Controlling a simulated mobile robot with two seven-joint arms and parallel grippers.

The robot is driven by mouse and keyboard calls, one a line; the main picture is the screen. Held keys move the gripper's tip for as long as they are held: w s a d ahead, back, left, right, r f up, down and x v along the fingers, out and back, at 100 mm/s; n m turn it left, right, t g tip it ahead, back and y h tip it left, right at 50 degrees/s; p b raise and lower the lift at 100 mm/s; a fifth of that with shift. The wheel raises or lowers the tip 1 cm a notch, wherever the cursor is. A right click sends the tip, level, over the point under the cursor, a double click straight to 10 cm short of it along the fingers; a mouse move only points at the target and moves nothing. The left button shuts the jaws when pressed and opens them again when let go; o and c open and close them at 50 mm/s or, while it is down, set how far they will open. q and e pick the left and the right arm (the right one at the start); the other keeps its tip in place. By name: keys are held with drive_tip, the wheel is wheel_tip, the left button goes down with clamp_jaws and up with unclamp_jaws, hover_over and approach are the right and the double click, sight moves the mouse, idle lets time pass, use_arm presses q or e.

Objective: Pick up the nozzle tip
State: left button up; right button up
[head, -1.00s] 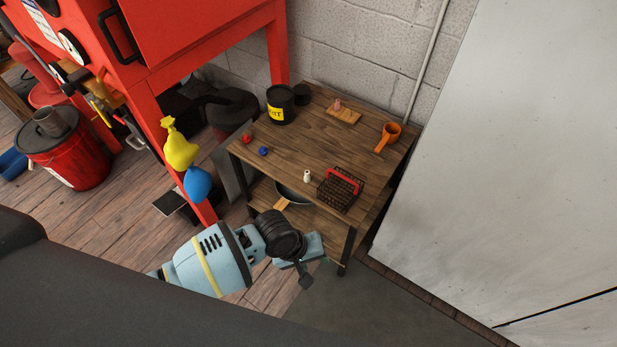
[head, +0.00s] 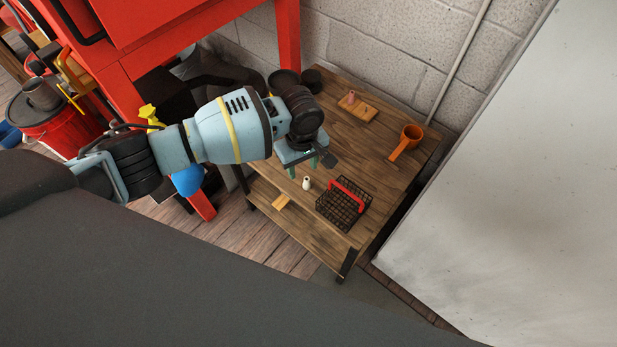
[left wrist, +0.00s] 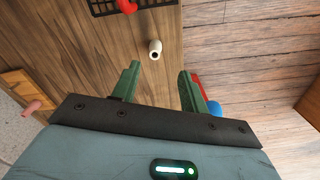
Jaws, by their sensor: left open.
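A small white hollow piece (head: 307,183), which looks like the nozzle tip, stands on the wooden table near its front edge. In the left wrist view the white piece (left wrist: 155,50) shows its open end, just beyond and between the fingertips. My left gripper (head: 303,167) is over the table, a little behind the white piece in the head view. Its green fingers (left wrist: 159,72) are open and empty, apart from the piece. My right gripper is not in view.
A black wire basket with a red handle (head: 344,203) is close to the right of the white piece. An orange cup-like object (head: 406,142) and a wooden board with a pink piece (head: 356,107) are farther back. The table (head: 375,165) is clear between them.

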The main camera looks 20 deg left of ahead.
sight(307, 182)
use_arm(q)
drive_tip(key=shift+s+f, duration=0.1)
drive_tip(key=shift+f, duration=0.85)
drive_tip(key=shift+d+f+b, duration=0.15)
drive_tip(key=shift+f+b, duration=0.2)
drive_tip(key=shift+f, duration=0.1)
drive_tip(key=f, duration=0.2)
drive_tip(key=d+f+b, duration=0.1)
drive_tip(key=f, duration=0.1)
drive_tip(key=shift+f, duration=0.15)
drive_tip(key=shift+f+b, duration=0.25)
drive_tip(key=shift+b, duration=0.05)
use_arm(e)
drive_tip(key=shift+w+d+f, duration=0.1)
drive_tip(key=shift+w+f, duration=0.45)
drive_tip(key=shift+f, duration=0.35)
use_arm(q)
drive_tip(key=shift+a, duration=0.1)
clamp_jaws()
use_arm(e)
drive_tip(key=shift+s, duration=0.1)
